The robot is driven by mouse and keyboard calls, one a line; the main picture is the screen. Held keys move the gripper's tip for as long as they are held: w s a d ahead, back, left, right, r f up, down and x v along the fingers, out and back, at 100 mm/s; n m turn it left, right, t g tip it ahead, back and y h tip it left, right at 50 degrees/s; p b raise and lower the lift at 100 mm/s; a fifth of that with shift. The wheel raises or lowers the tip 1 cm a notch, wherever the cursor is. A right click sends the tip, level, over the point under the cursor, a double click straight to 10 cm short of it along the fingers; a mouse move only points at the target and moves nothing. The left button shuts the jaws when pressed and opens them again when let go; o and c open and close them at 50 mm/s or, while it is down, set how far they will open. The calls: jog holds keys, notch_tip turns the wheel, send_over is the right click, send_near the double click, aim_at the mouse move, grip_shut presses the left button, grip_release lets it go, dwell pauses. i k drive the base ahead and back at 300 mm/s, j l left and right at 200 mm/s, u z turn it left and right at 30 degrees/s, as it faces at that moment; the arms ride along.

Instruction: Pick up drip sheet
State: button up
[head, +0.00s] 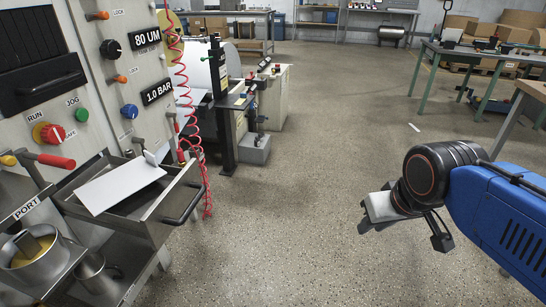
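A flat white sheet, which looks like the drip sheet (121,186), lies tilted over an open metal drawer (182,192) at the left of the head view. Its near left end overhangs the drawer's rim. A small pale tab (150,157) stands up at its far right end. My gripper (404,231) is at the right, above open floor, well away from the sheet. Its two dark fingertips are spread apart with nothing seen between them.
A control panel (118,70) with knobs rises behind the drawer. A red coiled hose (185,100) hangs beside it. A metal pot (35,262) with yellowish liquid sits at lower left. Speckled floor (290,200) between drawer and gripper is clear. Green-legged tables (480,60) stand far right.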

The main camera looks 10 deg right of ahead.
aim_at(98, 196)
jog(key=u, duration=0.6)
jog(key=i+u, duration=0.25)
jog(key=u, duration=0.25)
jog(key=i+u, duration=0.2)
jog(key=u, duration=0.3)
